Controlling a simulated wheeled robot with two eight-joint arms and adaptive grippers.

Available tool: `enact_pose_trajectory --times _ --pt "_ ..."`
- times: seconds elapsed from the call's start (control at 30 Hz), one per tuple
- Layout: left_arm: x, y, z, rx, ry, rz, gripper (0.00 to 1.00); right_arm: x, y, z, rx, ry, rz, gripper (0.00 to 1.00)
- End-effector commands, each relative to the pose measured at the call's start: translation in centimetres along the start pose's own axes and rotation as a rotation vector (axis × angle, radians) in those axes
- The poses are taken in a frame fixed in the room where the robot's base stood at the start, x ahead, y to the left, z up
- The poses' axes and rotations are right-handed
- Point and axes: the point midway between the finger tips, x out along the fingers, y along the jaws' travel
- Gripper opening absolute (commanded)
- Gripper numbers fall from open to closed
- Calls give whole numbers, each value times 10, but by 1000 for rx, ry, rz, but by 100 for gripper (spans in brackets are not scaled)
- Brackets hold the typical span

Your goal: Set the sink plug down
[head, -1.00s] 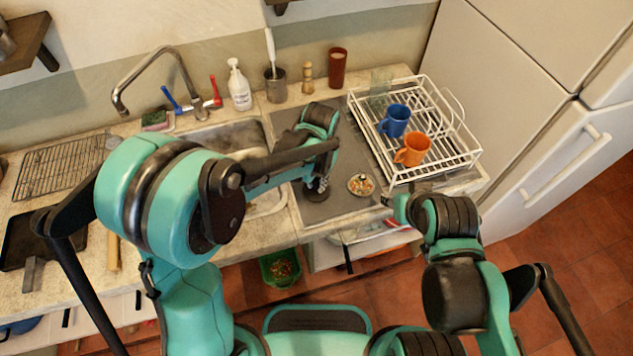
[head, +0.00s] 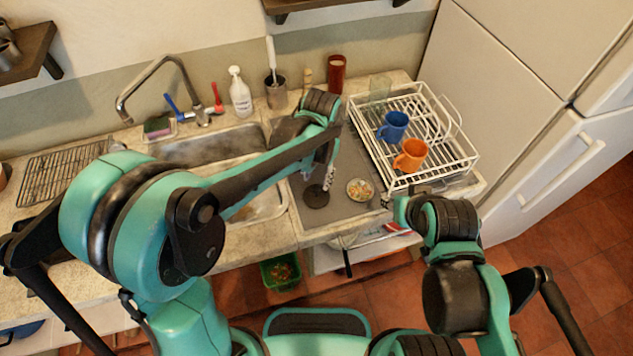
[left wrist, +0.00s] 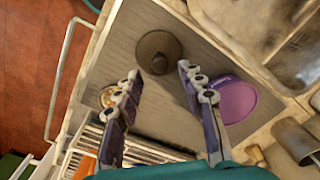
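The sink plug (head: 316,196) is a dark round disc lying flat on the grey mat (head: 340,208) right of the sink. In the left wrist view the plug (left wrist: 159,54), with its raised centre knob, lies just beyond my fingertips. My left gripper (head: 328,176) is over the mat close to the plug. In the left wrist view its two fingers (left wrist: 160,76) are spread apart with nothing between them. My right gripper (head: 400,205) is low by the counter's front edge below the dish rack; its fingers are too hidden to read.
A small bowl of food (head: 360,189) sits right of the plug. A purple dish (left wrist: 236,100) is beside my left fingers in the wrist view. The white dish rack (head: 462,158) holds a blue mug (head: 394,125) and an orange mug (head: 411,155). The sink (head: 262,206) lies left.

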Motion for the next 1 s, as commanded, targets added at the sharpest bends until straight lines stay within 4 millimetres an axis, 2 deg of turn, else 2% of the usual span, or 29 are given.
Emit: enact_pose_trajectory --times 0.03,0.1,0.23,0.4,0.53,0.63,0.77,1.0 --pt "-15 0 0 0 0 0 40 -5 0 -4 0 0 0 40" --pt "-29 0 0 0 0 0 40 -8 0 -6 0 0 0 40" --pt "-48 0 0 0 0 0 40 -12 0 -8 0 0 0 40" --pt "-59 0 0 0 0 0 40 -13 0 -9 0 0 0 40" --pt "-61 -1 1 -2 2 0 40 -13 0 -9 0 0 0 40" --pt "-66 -7 8 -19 22 -1 40 -13 0 -9 0 0 0 40" --pt "-82 -29 33 -83 99 -5 40 -13 0 -9 0 0 0 40" --pt "-106 -72 104 -255 317 -34 40 -13 0 -9 0 0 0 40"
